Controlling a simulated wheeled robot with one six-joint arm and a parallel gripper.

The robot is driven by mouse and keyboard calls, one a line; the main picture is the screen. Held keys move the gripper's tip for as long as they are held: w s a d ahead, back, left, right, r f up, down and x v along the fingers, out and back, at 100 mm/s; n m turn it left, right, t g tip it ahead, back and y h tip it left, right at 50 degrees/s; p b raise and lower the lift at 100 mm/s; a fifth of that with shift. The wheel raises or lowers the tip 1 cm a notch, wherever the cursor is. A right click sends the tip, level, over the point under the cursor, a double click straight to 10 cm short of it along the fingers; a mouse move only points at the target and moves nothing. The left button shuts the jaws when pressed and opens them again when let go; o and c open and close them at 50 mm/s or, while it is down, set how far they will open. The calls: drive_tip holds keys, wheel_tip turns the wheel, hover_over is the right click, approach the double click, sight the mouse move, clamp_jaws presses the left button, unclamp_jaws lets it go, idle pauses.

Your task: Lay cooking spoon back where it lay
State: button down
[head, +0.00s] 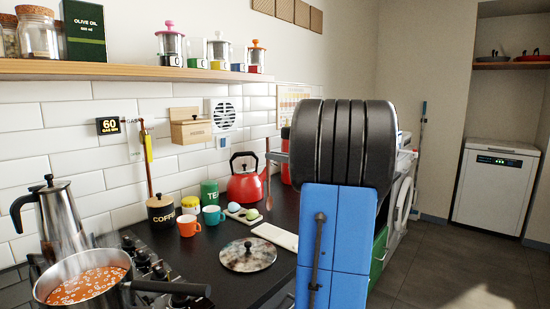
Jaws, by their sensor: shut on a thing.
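The cooking spoon (268,185) is a thin wooden stick, upright, with a reddish lower end, seen just right of the red kettle. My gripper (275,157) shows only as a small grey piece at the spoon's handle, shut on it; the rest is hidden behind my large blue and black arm. The spoon's lower end appears above the black worktop. A pale, flat rectangular rest (276,236) lies on the worktop below it, looking empty.
A pot of orange soup (90,282) stands on the hob at front left, its handle pointing right. A round lid (247,256) lies on the worktop. The red kettle (246,182), mugs (213,217) and coffee jar (161,214) stand along the wall.

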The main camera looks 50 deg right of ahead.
drive_tip(key=shift+f, duration=0.1)
drive_tip(key=c, duration=1.8)
unclamp_jaws()
drive_tip(key=s+d, duration=0.1)
drive_tip(key=s, duration=1.1)
drive_tip(key=shift+d, duration=0.4)
